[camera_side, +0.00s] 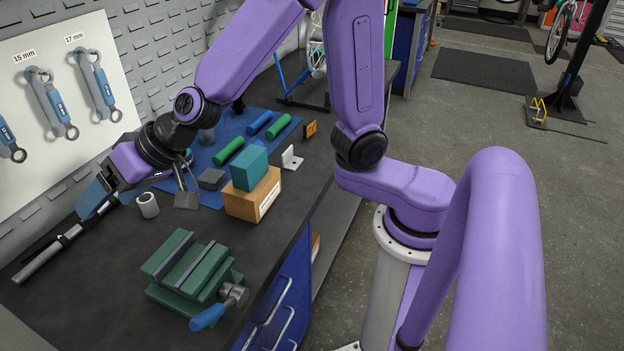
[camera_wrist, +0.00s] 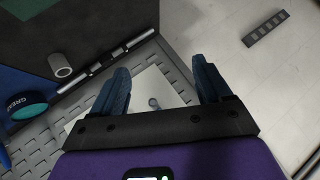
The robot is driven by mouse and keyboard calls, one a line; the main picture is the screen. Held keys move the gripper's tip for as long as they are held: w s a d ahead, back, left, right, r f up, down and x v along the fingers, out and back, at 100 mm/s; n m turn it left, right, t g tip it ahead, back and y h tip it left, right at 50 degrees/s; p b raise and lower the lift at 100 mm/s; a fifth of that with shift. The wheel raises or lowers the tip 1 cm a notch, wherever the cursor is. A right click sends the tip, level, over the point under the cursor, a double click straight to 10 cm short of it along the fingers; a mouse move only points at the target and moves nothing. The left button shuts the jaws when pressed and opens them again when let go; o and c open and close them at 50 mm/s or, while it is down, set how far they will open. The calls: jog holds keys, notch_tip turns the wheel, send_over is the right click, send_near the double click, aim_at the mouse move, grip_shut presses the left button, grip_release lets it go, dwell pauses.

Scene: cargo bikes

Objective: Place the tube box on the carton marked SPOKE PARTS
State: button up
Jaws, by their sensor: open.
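A teal box (camera_side: 249,168), which I take to be the tube box, rests upright on top of a brown carton (camera_side: 240,205) in the side view. The carton stands on the dark bench and has a pale label on its right-hand face, too small to read. The box sits flat on the carton's top, turned slightly to it. My gripper (camera_side: 94,205) is at the left side of the bench near the wall, well apart from box and carton. In the wrist view my gripper (camera_wrist: 162,78) has its two blue fingers wide apart with nothing between them.
A green vise (camera_side: 190,270) stands in front of the carton. A grey ring (camera_side: 148,205) and a metal bar (camera_side: 48,256) lie near my gripper. Green and blue rolls lie on a blue mat behind. A metal bracket (camera_side: 291,158) stands right of the box. Wrenches hang on the wall board.

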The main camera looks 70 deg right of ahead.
jog(key=s+d+f+n+g, duration=0.1)
jog(key=s+d+n+g, duration=0.2)
jog(key=s, duration=0.5)
jog(key=s+d+f+n+g, duration=0.1)
jog(key=s+d+n+g, duration=0.15)
jog(key=s+n, duration=0.4)
jog(key=s+d+f+n+g+h, duration=0.2)
jog(key=s+d+h, duration=0.3)
jog(key=s+d, duration=0.6)
jog(key=d+n, duration=0.1)
jog(key=d, duration=0.3)
jog(key=shift+s+d+f+h, duration=0.2)
jog(key=shift+s+d+h, duration=0.05)
jog(key=shift+s+h, duration=0.1)
